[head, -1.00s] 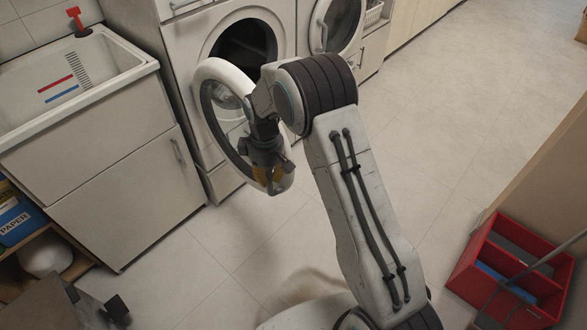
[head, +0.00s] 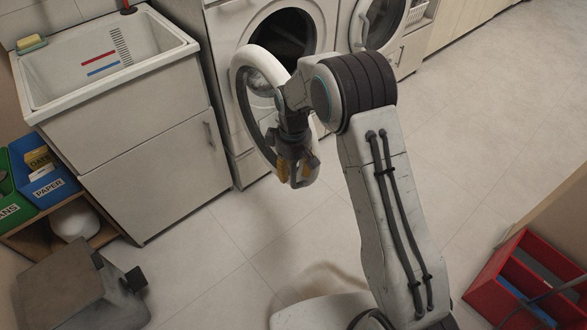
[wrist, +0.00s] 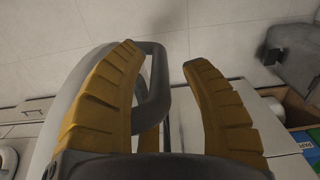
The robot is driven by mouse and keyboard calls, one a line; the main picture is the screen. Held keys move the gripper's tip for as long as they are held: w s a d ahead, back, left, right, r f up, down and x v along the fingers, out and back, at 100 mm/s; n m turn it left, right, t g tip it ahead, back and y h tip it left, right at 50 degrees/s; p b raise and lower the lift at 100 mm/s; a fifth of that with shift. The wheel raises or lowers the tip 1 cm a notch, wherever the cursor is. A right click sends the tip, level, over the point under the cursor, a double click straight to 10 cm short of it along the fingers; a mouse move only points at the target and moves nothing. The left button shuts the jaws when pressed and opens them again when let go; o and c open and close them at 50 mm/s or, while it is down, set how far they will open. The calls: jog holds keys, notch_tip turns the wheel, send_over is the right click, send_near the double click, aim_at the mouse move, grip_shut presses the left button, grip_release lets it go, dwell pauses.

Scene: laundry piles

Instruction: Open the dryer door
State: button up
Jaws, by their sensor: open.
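A white round door (head: 238,88) with a dark glass middle stands swung open from a white front-loading machine (head: 225,32). The machine's dark drum opening (head: 283,35) shows behind it. I cannot tell by any label whether this is the dryer. My gripper (head: 298,182) is at the door's near, free edge. In the wrist view, my gripper's yellow fingers (wrist: 163,55) are spread apart. The door's grey looped handle (wrist: 158,85) lies between them, closer to the left finger. I cannot tell whether that finger touches it. My arm hides part of the door.
A second machine (head: 380,20) with a round door stands to the right. A sink cabinet (head: 155,180) stands at the left, beside paper bins (head: 50,188) and a grey box (head: 75,285). A red divided crate (head: 490,290) is at lower right. Floor between is clear.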

jog(key=shift+w+r, duration=0.1)
jog(key=shift+r, duration=0.05)
notch_tip(320, 180, up, 12)
jog(key=shift+f, duration=0.15)
dwell(0.6)
jog(key=shift+o, duration=0.2)
